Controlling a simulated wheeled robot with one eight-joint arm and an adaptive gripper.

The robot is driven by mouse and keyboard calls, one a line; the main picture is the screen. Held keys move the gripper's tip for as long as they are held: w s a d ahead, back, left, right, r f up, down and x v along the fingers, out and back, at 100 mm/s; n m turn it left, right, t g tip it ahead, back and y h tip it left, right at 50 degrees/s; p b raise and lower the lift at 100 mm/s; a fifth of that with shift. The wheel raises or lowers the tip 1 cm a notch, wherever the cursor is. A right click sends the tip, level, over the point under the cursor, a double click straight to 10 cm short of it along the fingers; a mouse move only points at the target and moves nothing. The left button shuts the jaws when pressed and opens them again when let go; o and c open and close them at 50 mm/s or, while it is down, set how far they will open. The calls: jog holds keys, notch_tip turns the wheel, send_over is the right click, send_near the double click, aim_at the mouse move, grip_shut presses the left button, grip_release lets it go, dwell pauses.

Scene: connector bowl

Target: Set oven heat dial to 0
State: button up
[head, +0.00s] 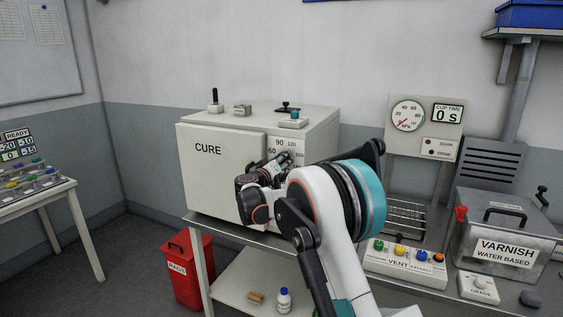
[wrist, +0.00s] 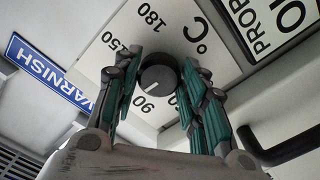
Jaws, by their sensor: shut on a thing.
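The oven (head: 212,165) is a pale box marked CURE. Its heat dial is a round black knob (wrist: 158,72) on a white scale plate (head: 279,143). In the wrist view, 150, 180, 90 and °C can be read around the knob; some other marks are covered by my fingers. A short white line on the knob points roughly toward 90. My gripper (wrist: 157,80) is shut on the knob, with teal-padded fingers on its two sides. In the head view my gripper (head: 276,166) and arm hide the knob.
A blue VARNISH label (wrist: 47,73) and a PROB label (wrist: 262,38) show in the wrist view. A VENT button box (head: 404,262), a wire rack (head: 405,216) and a VARNISH tank (head: 505,235) stand right of my arm. A red RAGS bin (head: 187,272) is below left.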

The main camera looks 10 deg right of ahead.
jog(key=n, duration=0.8)
jog(key=n+p, duration=0.1)
jog(key=n, duration=1.6)
jog(key=shift+a+r+n+p, duration=0.1)
jog(key=shift+r+n+p, duration=0.15)
jog(key=shift+n+p, duration=0.15)
jog(key=o, duration=1.1)
jog(key=shift+c, duration=0.2)
